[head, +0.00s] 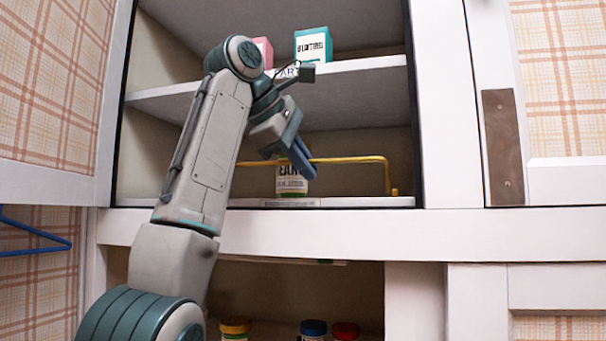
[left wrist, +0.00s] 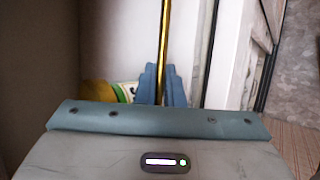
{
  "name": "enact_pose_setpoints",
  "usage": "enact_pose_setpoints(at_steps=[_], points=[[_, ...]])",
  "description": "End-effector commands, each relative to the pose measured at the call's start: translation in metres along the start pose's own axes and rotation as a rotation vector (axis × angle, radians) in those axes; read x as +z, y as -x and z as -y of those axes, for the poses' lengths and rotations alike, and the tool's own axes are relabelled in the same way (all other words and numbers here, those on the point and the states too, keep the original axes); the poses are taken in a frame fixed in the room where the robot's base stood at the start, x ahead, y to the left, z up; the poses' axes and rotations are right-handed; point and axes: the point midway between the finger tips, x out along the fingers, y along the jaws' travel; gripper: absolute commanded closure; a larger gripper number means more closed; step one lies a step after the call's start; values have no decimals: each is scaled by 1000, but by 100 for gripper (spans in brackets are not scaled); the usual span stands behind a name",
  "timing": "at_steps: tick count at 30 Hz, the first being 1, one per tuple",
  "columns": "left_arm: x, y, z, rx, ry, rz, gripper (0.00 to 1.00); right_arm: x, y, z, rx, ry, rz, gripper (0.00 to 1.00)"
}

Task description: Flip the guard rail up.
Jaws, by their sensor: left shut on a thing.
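The guard rail (head: 350,160) is a thin yellow bar at the front of the lower cabinet shelf. Its right end bends down to a mount by the shelf's right side, and the bar stands above the shelf board. My left gripper (head: 304,170) reaches in from the left and is shut on the bar near its middle. In the left wrist view the rail (left wrist: 164,40) runs between the two blue fingers (left wrist: 162,88). My arm hides part of the rail's left side. My right gripper is not in view.
A labelled jar (head: 291,184) stands on the lower shelf just behind the rail and my fingers. A teal and white box (head: 313,46) and a pink box (head: 264,50) are on the upper shelf. Several lidded jars (head: 313,328) stand in the compartment below.

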Motion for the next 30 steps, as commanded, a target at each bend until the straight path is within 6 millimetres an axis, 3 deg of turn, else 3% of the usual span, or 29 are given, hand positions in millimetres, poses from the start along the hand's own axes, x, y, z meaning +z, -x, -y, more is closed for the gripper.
enact_pose_setpoints(at_steps=[7,30], points=[[-1,-2,-5,-88,37,-1,100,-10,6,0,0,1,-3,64],[-2,-5,-8,-171,71,0,100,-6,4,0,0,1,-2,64]])
